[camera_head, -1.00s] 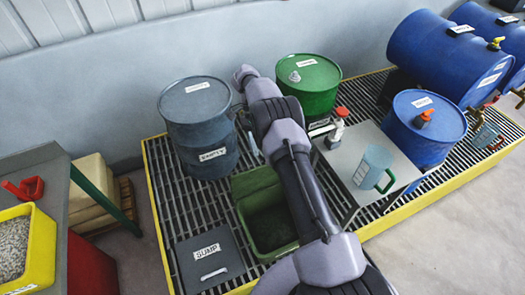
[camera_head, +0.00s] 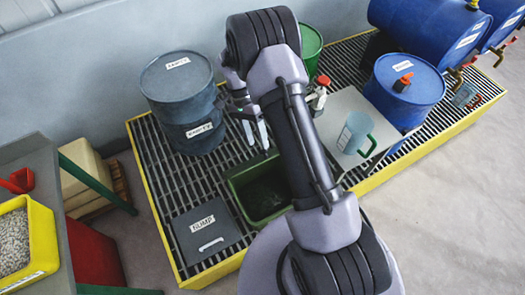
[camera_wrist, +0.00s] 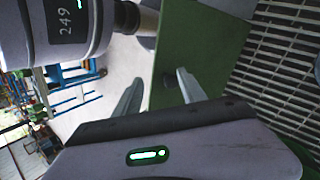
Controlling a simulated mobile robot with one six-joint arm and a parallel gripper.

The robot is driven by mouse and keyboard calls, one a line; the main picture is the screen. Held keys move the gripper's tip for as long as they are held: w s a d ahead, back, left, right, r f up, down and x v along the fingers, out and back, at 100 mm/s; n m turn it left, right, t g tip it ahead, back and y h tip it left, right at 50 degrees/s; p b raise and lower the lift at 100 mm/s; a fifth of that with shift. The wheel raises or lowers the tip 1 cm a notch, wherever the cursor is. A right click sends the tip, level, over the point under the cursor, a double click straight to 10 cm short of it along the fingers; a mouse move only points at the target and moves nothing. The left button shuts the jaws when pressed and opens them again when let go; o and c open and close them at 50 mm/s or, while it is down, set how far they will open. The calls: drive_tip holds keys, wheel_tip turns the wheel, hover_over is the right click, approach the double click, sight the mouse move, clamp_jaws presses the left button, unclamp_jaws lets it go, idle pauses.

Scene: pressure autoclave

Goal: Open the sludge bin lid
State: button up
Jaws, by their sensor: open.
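The green sludge bin (camera_head: 236,196) is set in the grating, and its dark interior shows from above, so its mouth is uncovered. A green panel that looks like its lid (camera_wrist: 205,45) fills the middle of the wrist view. In the head view I cannot clearly make out the lid behind the bin. My gripper (camera_head: 254,135) is above the bin's back edge, with its fingers pointing down. It is open, and its fingertips also show in the wrist view (camera_wrist: 159,80), near the panel's edge. I cannot tell whether they touch it.
A grey sump cover (camera_head: 205,232) with a handle lies left of the bin. A blue-grey drum (camera_head: 184,100) stands behind left. A steel table (camera_head: 342,108) with a green-handled jug (camera_head: 355,135) stands to the right. Bare grating lies between the drum and the sump cover.

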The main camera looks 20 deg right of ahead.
drive_tip(key=s, duration=0.6)
drive_tip(key=shift+s+a+r+p, duration=0.2)
drive_tip(key=shift+a+r+p, duration=0.1)
drive_tip(key=shift+a+p, duration=0.05)
